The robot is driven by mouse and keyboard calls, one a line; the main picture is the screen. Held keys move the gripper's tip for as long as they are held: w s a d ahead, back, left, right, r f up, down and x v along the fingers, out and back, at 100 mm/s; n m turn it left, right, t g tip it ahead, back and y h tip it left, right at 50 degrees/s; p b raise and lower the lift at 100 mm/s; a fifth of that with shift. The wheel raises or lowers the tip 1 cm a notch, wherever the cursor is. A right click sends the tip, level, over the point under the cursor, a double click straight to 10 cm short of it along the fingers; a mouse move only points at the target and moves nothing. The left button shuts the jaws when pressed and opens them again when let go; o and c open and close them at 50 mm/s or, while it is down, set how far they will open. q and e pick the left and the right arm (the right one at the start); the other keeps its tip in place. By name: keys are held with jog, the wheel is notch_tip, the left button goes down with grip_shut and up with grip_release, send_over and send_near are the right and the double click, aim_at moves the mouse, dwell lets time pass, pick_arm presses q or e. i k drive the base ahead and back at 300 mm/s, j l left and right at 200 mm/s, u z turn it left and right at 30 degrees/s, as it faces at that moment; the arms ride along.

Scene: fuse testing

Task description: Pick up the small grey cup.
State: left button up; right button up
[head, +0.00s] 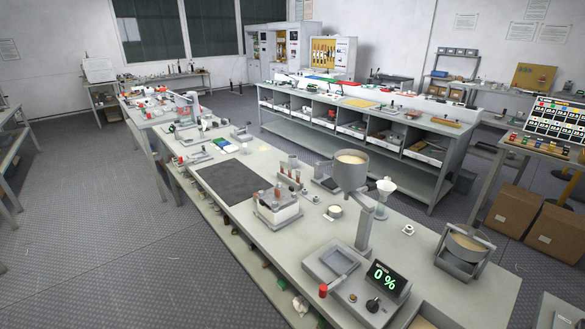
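A small grey round cup (334,212) with pale contents in its top stands on the long bench, left of the hopper's post. It is small in the head view, so its details are hard to tell. A larger grey hopper (351,172) filled with pale grains is held on a post above the bench, to the cup's upper right. Neither of my grippers shows in the head view.
Grey floor (130,250) is clear at left.

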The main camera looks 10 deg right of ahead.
aim_at(293, 161)
jog(key=z, duration=0.45)
jog(key=j+z, duration=0.15)
jog(key=z, duration=0.25)
jog(key=i+j+z, duration=0.1)
jog(key=z, duration=0.35)
jog(key=j+z, duration=0.2)
jog(key=j, duration=0.25)
jog(key=j+z, duration=0.2)
jog(key=j, duration=0.25)
jog(key=j+z, duration=0.2)
jog(key=j, duration=0.25)
jog(key=k+j+z, duration=0.1)
jog(key=j+z, duration=0.15)
jog(key=j, duration=0.15)
jog(key=k+j+z, duration=0.2)
jog(key=j, duration=0.25)
jog(key=j+z, duration=0.2)
jog(key=j, duration=0.2)
